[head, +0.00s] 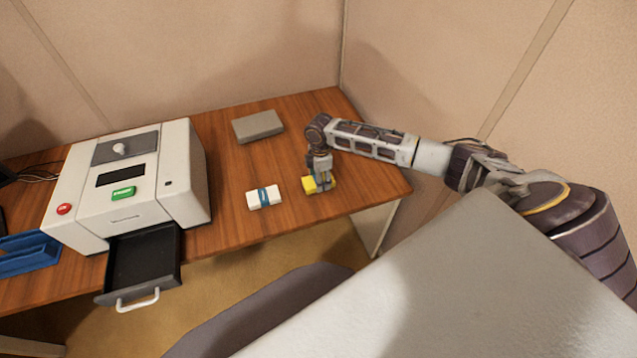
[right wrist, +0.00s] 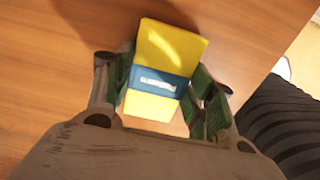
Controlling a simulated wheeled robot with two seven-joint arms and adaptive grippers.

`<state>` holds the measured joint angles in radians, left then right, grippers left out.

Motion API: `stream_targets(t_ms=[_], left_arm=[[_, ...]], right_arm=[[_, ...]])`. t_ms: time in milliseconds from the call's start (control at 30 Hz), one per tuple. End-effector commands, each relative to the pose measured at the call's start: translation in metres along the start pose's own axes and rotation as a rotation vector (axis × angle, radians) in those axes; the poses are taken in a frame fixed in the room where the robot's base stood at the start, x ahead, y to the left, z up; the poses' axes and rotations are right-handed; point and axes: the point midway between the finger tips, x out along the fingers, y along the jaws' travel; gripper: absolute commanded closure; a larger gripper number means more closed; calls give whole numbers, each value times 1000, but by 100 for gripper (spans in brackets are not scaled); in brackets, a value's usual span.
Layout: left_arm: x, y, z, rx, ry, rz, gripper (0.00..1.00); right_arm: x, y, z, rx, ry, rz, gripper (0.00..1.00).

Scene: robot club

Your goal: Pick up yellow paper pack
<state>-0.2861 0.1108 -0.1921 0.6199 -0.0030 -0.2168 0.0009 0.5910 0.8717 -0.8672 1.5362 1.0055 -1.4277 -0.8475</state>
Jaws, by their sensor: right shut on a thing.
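The yellow paper pack (head: 311,186) is at the right part of the wooden table, under my right gripper (head: 320,180). In the right wrist view the yellow paper pack (right wrist: 168,48) has a blue band with white lettering around its middle. The fingers of my right gripper (right wrist: 160,95) are on both sides of the pack and shut on it. I cannot tell whether the pack touches the table or is slightly above it. My left gripper is not in view.
A white pack with a blue band (head: 264,197) lies just left of the yellow one. A grey block (head: 258,126) lies behind. A white machine (head: 180,180) with an open black drawer (head: 143,265) stands at left, beside a blue tray (head: 30,255). The table's front edge is near the packs.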

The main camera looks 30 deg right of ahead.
Motion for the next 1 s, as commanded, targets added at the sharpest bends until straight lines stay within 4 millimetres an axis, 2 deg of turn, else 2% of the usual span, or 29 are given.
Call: stream_targets(t_ms=[67,467,667,1000], left_arm=[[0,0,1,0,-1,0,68],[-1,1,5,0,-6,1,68],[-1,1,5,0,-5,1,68],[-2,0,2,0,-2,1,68]], right_arm=[[0,0,0,0,0,0,73],[-6,1,0,1,1,2,73],[-26,1,0,0,2,3,73],[-76,1,0,0,2,2,73]])
